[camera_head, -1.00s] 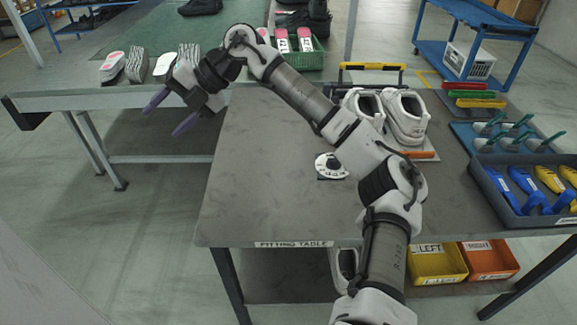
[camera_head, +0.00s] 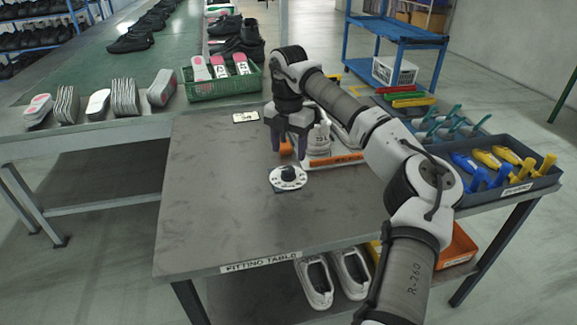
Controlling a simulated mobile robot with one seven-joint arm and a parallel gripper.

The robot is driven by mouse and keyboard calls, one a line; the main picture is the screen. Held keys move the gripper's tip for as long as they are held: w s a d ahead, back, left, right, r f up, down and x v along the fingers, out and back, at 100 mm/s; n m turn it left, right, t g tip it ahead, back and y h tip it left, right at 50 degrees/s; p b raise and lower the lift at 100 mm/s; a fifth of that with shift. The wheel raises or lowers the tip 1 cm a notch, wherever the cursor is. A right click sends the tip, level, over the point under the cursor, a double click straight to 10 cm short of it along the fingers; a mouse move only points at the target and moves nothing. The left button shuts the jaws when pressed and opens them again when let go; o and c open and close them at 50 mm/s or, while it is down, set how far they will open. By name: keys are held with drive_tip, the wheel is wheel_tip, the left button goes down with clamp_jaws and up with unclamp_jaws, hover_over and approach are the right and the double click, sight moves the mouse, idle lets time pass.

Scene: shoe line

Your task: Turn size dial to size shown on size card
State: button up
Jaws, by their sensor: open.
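The size dial (camera_head: 288,178), a white disc with dark marks and a black knob in its middle, lies on the grey fitting table (camera_head: 215,205). The size card (camera_head: 245,117), small and white with a dark edge, lies at the table's back edge; its print is too small to read.
A dark tray (camera_head: 518,183) of blue and yellow tools is at the right. A green crate (camera_head: 222,87) stands behind. The table's front left is clear.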

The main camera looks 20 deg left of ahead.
sight(288, 169)
wheel_tip(288, 169, down, 6)
drive_tip(key=shift+f, duration=0.1)
drive_tip(key=shift+c, duration=0.4)
drive_tip(key=c, duration=0.9)
